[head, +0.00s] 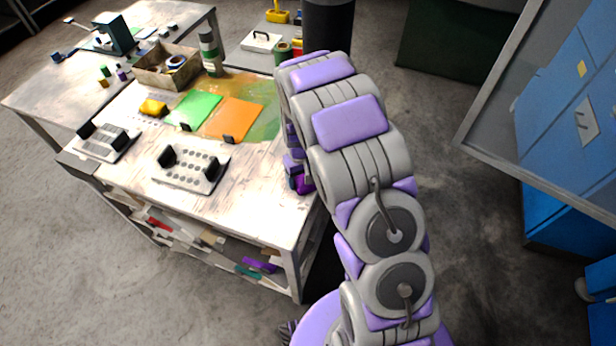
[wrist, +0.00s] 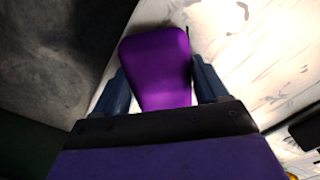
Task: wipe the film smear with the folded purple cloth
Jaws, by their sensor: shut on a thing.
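The folded purple cloth (wrist: 156,55) is between the two blue fingers of my gripper (wrist: 163,78) in the wrist view. My gripper is shut on it, and the cloth sticks out past the fingertips. In the head view, my gripper (head: 296,172) is at the right edge of the workbench, partly hidden by my arm. A bit of the cloth (head: 305,187) shows there; I cannot tell whether it touches the top. A glossy green and orange smeared patch (head: 265,122) lies on the bench top around the orange sheet, left of my gripper.
The workbench (head: 245,205) carries a green sheet (head: 195,108), an orange sheet (head: 233,118), a yellow item (head: 153,108), two plates with black blocks (head: 192,168) (head: 105,143), an open box (head: 165,70) and a bottle (head: 210,52). A blue cabinet (head: 570,120) stands at right.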

